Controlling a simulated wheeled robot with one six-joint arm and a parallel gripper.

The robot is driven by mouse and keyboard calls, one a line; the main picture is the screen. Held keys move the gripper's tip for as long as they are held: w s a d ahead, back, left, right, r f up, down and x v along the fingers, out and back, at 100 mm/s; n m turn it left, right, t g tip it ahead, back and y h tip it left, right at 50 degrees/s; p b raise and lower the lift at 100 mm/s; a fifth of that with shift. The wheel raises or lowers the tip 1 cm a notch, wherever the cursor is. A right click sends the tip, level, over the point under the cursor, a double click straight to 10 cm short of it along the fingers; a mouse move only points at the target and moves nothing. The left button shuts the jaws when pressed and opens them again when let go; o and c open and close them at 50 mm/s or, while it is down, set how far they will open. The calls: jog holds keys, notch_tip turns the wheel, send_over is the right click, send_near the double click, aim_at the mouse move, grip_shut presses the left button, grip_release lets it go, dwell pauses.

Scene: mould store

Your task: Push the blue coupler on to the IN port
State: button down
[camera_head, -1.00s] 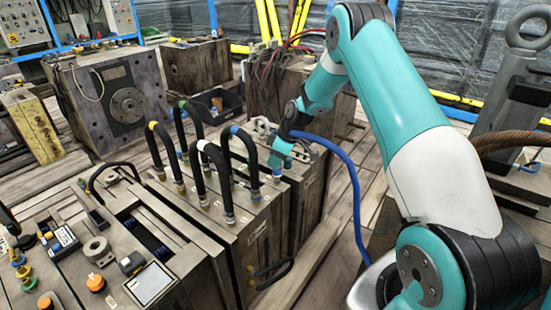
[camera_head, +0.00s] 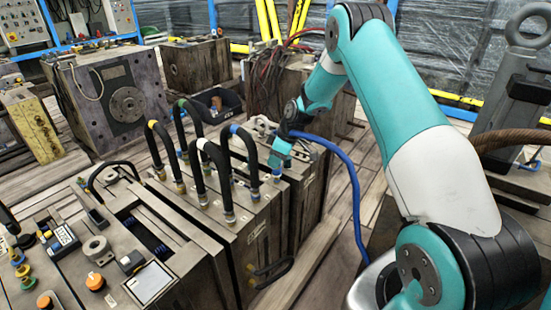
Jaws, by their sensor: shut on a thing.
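My arm reaches down from the right, and my gripper (camera_head: 277,160) is at the right end of the mould's top, beside the black looped hoses. It is shut at the end of a blue hose (camera_head: 347,168), which arcs to the right and down to the floor. The blue coupler at the hose's end is mostly hidden by my gripper and too small to make out. A small fitting (camera_head: 276,176) shows on the mould top (camera_head: 250,205) just below my gripper. I cannot read an IN mark or tell whether coupler and port touch.
Several black looped hoses (camera_head: 250,148) with coloured bands stand up close to the left of my gripper. Other mould blocks (camera_head: 118,100) stand behind. Bare plank floor (camera_head: 345,215) lies to the right.

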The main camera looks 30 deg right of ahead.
jog(key=shift+f+b, duration=0.75)
jog(key=shift+f, duration=0.55)
dwell(1.7)
jog(key=c, duration=0.8)
grip_release()
jog(key=shift+r, duration=0.1)
jog(key=p+v, duration=0.2)
jog(key=v, duration=1.5)
jog(key=shift+s+d, duration=0.1)
jog(key=shift+s, duration=0.05)
